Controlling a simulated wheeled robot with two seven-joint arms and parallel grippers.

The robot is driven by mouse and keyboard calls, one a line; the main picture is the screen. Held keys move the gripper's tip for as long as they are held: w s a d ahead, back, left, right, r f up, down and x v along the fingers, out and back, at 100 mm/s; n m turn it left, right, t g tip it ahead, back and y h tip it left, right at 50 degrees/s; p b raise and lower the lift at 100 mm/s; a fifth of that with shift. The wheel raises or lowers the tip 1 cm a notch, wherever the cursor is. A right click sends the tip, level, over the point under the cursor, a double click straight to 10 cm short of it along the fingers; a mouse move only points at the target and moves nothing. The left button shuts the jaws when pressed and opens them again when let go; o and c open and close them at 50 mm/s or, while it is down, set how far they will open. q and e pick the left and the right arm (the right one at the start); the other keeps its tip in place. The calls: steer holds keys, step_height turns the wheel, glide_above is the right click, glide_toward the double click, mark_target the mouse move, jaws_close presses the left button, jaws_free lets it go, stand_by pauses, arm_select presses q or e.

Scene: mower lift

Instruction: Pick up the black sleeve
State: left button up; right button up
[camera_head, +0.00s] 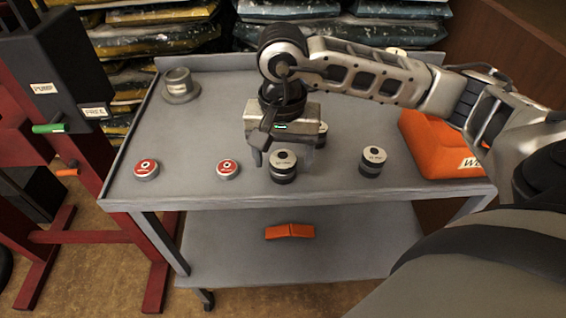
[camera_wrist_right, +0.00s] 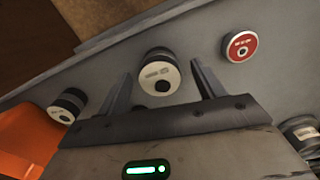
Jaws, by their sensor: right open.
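Two short black cylinders with white labelled tops stand upright on the grey cart. The middle black cylinder (camera_head: 283,168) is at the front edge side of my right gripper (camera_head: 287,150); the right black cylinder (camera_head: 373,162) stands apart from it. I cannot read which label names the sleeve. My right gripper is open and empty, pointing down above the cart top. In the right wrist view, the middle cylinder (camera_wrist_right: 160,76) shows in the gap between the fingers (camera_wrist_right: 163,88), beyond the tips, with no visible grip. My left gripper is not in view.
Two red-topped discs (camera_head: 146,169) (camera_head: 228,169) sit on the left of the cart top (camera_head: 200,125). A grey flanged piece (camera_head: 179,87) stands at the back left. An orange block (camera_head: 430,145) is at the right. Another small cylinder is partly hidden behind my gripper. An orange piece (camera_head: 290,231) lies on the lower shelf.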

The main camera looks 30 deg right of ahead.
steer(key=shift+f, duration=0.8)
steer(key=c, duration=1.2)
steer(key=shift+r, duration=0.1)
steer(key=shift+c, duration=1.2)
steer(key=shift+r, duration=0.1)
